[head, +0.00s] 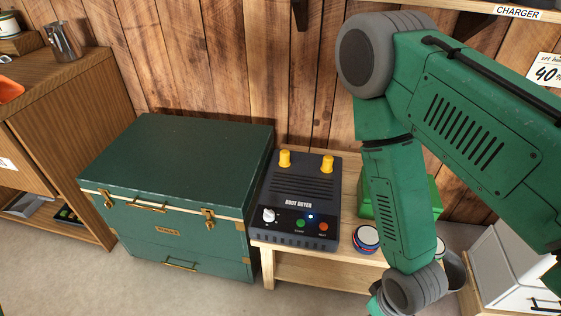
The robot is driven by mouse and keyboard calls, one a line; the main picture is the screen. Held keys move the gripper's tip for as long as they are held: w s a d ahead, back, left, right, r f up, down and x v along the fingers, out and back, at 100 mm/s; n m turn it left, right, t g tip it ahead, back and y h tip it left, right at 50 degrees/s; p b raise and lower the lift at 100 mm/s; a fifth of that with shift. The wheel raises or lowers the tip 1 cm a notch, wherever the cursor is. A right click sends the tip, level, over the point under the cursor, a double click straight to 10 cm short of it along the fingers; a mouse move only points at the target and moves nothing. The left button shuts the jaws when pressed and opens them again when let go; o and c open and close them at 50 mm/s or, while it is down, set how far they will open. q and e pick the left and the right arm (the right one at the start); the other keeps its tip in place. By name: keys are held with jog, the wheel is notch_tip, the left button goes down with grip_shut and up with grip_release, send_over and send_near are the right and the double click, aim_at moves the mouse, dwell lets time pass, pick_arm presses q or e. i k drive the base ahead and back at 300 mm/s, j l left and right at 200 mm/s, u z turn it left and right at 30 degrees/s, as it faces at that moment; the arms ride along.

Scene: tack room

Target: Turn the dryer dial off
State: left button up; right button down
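The black boot dryer (303,188) stands on a light wooden bench, with two yellow pegs on top and "BOOT DRYER" lettering. Its white dial (268,215) is at the left of the sloped front panel; where its pointer aims is too small to tell. A small blue light (310,216) glows on the panel. A green button (300,224) and an orange-red button (323,227) sit right of the dial. My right arm comes down in front of the bench, right of the dryer; its gripper is below the picture's edge. My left gripper is not in view.
A large green trunk (185,165) stands close on the dryer's left. A green box (435,195) and round tins (366,239) are on the bench to its right, partly behind my arm. A wooden plank wall (225,60) is behind. Space above the dryer is clear.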

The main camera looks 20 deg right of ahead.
aim_at(269, 215)
jog(key=i+l+z, duration=0.15)
jog(key=i+z, duration=0.15)
jog(key=z, duration=0.2)
jog(key=i+z, duration=0.3)
jog(key=z, duration=0.2)
